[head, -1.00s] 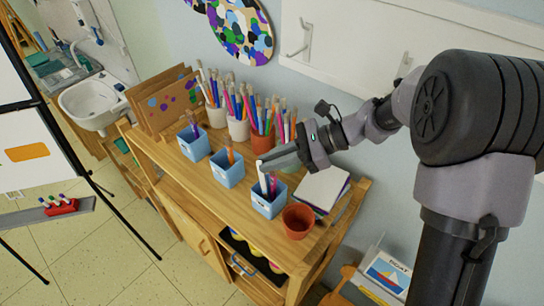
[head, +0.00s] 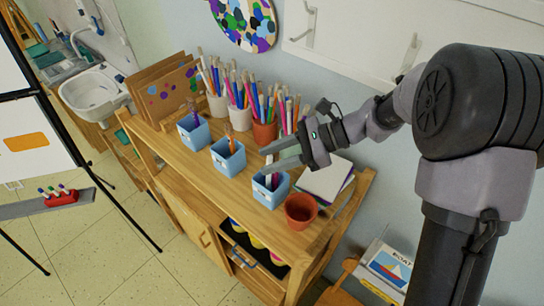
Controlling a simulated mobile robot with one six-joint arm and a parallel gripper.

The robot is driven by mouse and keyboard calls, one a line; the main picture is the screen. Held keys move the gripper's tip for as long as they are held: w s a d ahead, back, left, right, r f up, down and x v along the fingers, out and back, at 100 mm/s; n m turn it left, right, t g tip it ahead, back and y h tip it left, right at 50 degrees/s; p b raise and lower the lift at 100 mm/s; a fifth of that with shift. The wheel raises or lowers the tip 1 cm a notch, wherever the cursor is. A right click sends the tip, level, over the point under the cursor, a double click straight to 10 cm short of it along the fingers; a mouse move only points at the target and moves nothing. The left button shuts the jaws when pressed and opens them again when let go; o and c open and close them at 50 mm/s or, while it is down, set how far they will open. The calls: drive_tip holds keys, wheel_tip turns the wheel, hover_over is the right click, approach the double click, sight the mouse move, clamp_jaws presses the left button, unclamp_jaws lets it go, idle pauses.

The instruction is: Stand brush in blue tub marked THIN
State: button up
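Three blue tubs with small white labels stand in a row on the wooden shelf top: a left tub (head: 192,138), a middle tub (head: 228,164) and a right tub (head: 267,196). The label writing is too small to read. My gripper (head: 268,158) is just above the right tub, with its two fingers spread apart. A pale brush (head: 268,178) stands in the right tub below the fingertips, beside a purple one (head: 276,181). Whether a fingertip touches the pale brush is unclear. The tub hides their lower ends.
Pots full of brushes and pencils, including a terracotta one (head: 263,136), stand behind the tubs. An empty-looking terracotta pot (head: 300,211) is right of the right tub. A paper stack (head: 326,180) lies behind it. An easel stands at left.

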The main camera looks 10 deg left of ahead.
drive_tip(key=v, duration=1.2)
drive_tip(key=shift+b, duration=0.3)
